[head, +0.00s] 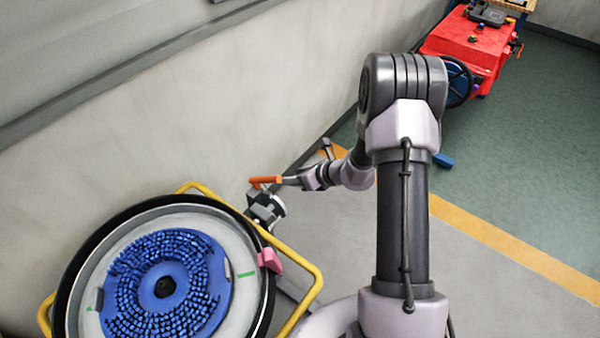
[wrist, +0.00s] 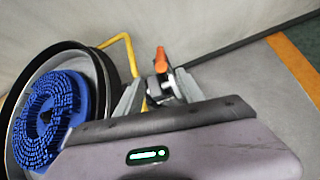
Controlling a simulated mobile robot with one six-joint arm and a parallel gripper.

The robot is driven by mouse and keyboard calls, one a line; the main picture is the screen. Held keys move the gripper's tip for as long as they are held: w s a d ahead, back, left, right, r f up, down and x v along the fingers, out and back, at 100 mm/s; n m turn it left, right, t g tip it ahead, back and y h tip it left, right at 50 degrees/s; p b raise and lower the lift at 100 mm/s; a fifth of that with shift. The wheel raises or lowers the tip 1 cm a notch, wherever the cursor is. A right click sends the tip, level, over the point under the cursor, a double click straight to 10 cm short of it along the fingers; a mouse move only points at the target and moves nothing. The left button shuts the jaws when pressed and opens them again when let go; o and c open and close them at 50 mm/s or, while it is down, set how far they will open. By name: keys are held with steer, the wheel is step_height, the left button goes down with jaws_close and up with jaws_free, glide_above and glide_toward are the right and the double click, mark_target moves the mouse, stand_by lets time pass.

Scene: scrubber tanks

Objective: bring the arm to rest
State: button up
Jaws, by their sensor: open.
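My arm reaches down and left in the head view, and my gripper (head: 290,181) is close to an orange lever handle (head: 265,181). The handle sits above a dark grey fitting (head: 264,206) beside the round tank (head: 110,215). In the wrist view my gripper (wrist: 160,88) is open, its two grey fingers spread apart. The orange handle (wrist: 160,60) and the fitting show in the gap between them, with nothing visibly gripped. I cannot tell whether a finger touches the handle.
The tank holds a blue bristled disc brush (head: 190,255) and has a yellow tube frame (head: 305,262) and a pink tab (head: 270,260). A pale wall (head: 240,90) stands close behind. A red machine (head: 465,50) is at upper right.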

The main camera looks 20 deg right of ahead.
steer(key=shift+v, duration=1.1)
steer(key=s+a+r+n+g+y+b, duration=0.25)
steer(key=s+a+r+n+b, duration=0.45)
steer(key=s+a+r+n, duration=0.65)
steer(key=s+d+r+n+h+b, duration=0.1)
steer(key=s+r+n+h+b, duration=0.1)
steer(key=s+n, duration=0.5)
steer(key=s+d+r+n+h+b, duration=0.1)
steer(key=s+r+n+h+b, duration=0.1)
steer(key=s+n+h, duration=0.2)
steer(key=s+n, duration=0.3)
steer(key=s, duration=0.1)
steer(key=shift+s, duration=0.2)
